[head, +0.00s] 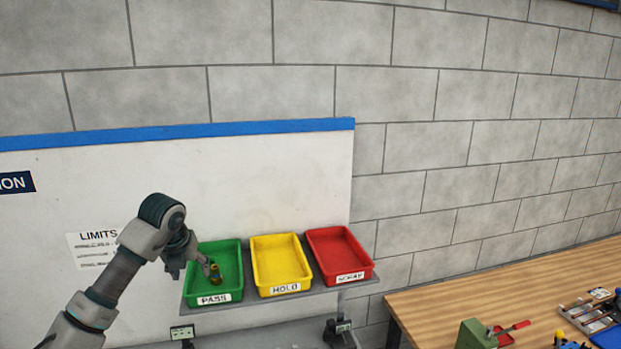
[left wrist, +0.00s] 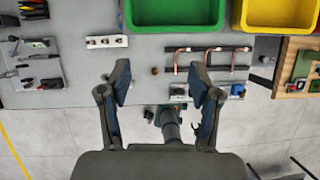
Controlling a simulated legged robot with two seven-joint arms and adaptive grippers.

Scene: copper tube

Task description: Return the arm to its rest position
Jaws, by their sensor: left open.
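My left arm comes in from the left in the head view. Its gripper (head: 207,266) is over the green PASS tray (head: 229,252), at the tray's left side. A small dark and brass-coloured piece (head: 215,274) shows in the tray close to the fingers; I cannot tell whether they touch. In the left wrist view my left gripper (left wrist: 160,82) has its two fingers wide apart with nothing between them. Copper tubes (left wrist: 177,61) lie on a dark rack on the grey bench beyond the fingers. My right gripper is not in view.
The yellow HOLD tray (head: 278,261) and a red tray (head: 339,252) stand to the right on a grey shelf. A white board (head: 270,180) is behind. A wooden bench (head: 450,300) with tools is at the right. Grey bench fixtures (left wrist: 107,42) show in the wrist view.

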